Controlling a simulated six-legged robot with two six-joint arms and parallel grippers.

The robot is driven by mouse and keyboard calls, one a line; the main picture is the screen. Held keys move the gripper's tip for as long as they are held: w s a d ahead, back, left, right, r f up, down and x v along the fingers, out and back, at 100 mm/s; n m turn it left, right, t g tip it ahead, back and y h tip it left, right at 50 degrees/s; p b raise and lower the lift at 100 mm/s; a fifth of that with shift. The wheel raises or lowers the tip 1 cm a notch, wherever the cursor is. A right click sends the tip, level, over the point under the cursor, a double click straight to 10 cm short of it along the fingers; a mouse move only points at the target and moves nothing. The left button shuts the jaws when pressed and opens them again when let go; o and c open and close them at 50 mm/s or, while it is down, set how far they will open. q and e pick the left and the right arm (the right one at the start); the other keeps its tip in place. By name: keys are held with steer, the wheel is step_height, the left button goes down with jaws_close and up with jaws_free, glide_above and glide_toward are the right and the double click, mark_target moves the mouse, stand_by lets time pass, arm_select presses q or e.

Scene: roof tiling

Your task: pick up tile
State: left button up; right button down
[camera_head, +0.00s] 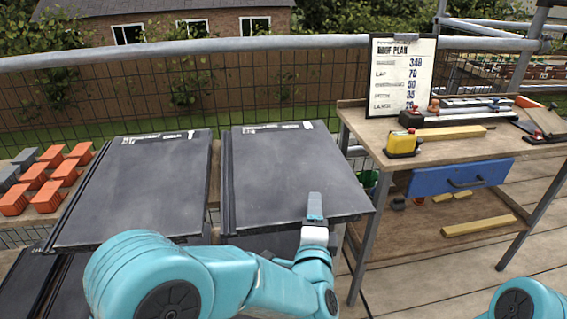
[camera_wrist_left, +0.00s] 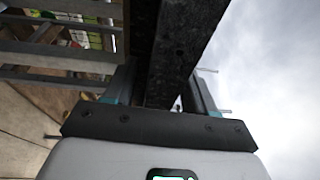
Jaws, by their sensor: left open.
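Two flat dark grey tiles lie side by side in the head view, a left tile (camera_head: 145,185) and a right tile (camera_head: 285,165). My left gripper (camera_head: 315,207) is at the near edge of the right tile, towards its right corner. One finger shows above the tile; the other is hidden. In the left wrist view, my left gripper (camera_wrist_left: 162,90) is open, with its fingers apart on both sides of a dark tile edge (camera_wrist_left: 175,50). I cannot tell whether the fingers touch it. My right gripper is out of view.
A workbench (camera_head: 365,130) stands at the right, with a roof plan board (camera_head: 400,75), a yellow tool (camera_head: 402,144) and a blue drawer (camera_head: 460,177). Orange blocks (camera_head: 38,175) sit at the left. A rail (camera_head: 190,47) with mesh runs behind the tiles.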

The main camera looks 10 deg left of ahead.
arm_select(q)
jaws_close()
stand_by(1.3)
steer(key=shift+r, duration=0.15)
